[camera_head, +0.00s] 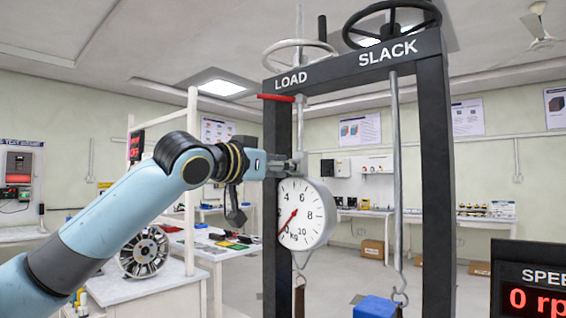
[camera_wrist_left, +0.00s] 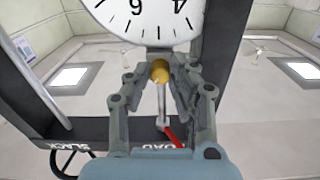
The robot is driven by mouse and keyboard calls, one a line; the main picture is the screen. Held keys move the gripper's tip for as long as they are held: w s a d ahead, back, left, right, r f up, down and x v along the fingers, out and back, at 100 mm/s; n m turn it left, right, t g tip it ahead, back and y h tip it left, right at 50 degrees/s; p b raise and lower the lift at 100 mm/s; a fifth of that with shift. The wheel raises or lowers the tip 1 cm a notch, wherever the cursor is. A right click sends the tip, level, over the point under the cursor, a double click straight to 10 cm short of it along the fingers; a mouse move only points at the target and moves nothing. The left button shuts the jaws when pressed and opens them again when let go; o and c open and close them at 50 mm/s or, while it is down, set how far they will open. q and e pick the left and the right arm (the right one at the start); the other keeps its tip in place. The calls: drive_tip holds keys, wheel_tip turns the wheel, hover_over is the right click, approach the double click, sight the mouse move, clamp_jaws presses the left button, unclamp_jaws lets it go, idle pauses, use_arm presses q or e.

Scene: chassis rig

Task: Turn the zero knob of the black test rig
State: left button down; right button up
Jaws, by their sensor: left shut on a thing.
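The black test rig (camera_head: 435,180) stands close ahead, with LOAD and SLACK on its top beam. A round white dial gauge (camera_head: 310,225) hangs inside its frame; its red needle points to the lower left. In the left wrist view the gauge (camera_wrist_left: 150,20) shows upside down. The brass zero knob (camera_wrist_left: 160,71) sits at the gauge's top edge. My left gripper (camera_head: 298,164) is at the top of the gauge; in the left wrist view its fingers (camera_wrist_left: 160,75) are shut on the knob from both sides. The head view hides the knob behind the fingers. My right gripper is out of view.
A pale handwheel (camera_head: 300,48) and a black handwheel (camera_head: 391,20) top the beam. A red lever (camera_head: 275,97) juts out above my gripper. A rod (camera_head: 396,170) hangs down to a hook above a blue block (camera_head: 377,307). A speed display (camera_head: 530,285) stands at lower right.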

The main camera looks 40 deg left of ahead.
use_arm(q)
drive_tip(key=c, duration=1.2)
unclamp_jaws()
drive_tip(key=shift+o, duration=0.2)
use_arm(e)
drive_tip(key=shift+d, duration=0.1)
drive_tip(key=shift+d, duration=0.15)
use_arm(q)
wheel_tip(320, 180, up, 10)
drive_tip(key=shift+r, duration=0.1)
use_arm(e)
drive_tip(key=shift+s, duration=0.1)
